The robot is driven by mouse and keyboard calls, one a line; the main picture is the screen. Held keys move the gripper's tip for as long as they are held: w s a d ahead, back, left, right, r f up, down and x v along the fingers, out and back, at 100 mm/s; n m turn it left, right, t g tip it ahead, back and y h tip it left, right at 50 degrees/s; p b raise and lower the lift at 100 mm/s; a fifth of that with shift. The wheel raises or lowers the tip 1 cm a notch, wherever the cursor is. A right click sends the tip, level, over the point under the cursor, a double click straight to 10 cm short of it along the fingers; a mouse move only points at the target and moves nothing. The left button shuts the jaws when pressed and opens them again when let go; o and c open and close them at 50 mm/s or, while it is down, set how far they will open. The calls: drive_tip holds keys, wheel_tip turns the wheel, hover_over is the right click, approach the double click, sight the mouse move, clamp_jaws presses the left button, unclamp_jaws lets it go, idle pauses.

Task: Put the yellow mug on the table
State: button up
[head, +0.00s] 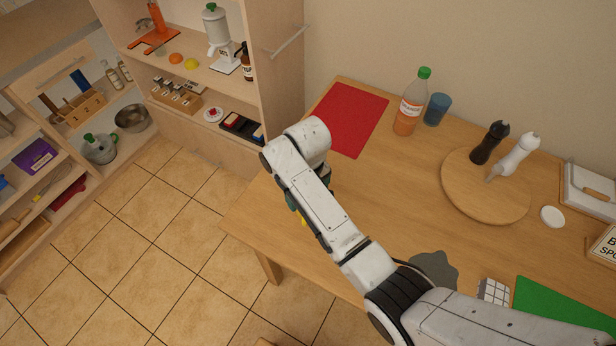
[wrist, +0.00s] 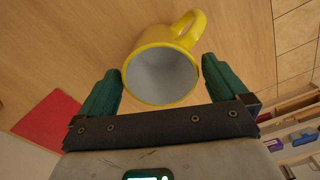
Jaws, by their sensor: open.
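The yellow mug (wrist: 163,75) has a grey-white inside, and its open mouth faces the wrist camera. Its handle points up and right in the wrist view. In the head view only a yellow sliver (head: 303,219) shows beside my arm, near the table's front left edge. My gripper (wrist: 163,84) is open, with a green finger on each side of the mug's rim. I see gaps between the fingers and the mug. The wooden table (head: 385,190) lies behind the mug; whether its base touches the table is hidden.
A red mat (head: 350,118), an orange bottle (head: 411,103) and a blue cup (head: 437,109) are at the back. A round board (head: 485,197) with two mills is at right. A grey patch (head: 435,268) and a checkered cube (head: 493,291) are near the front. Shelves stand left.

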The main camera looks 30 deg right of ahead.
wheel_tip(320, 180, up, 8)
drive_tip(key=shift+r, duration=0.2)
drive_tip(key=s+d+f+m, duration=0.1)
drive_tip(key=s+d+f, duration=0.2)
drive_tip(key=s, duration=1.2)
drive_tip(key=s+d+f+m+t, duration=0.1)
drive_tip(key=s+d, duration=0.3)
drive_tip(key=s, duration=1.1)
drive_tip(key=shift+s+d+f+m, duration=0.25)
drive_tip(key=shift+f+m, duration=0.25)
drive_tip(key=shift+f, duration=0.4)
drive_tip(key=shift+w, duration=0.1)
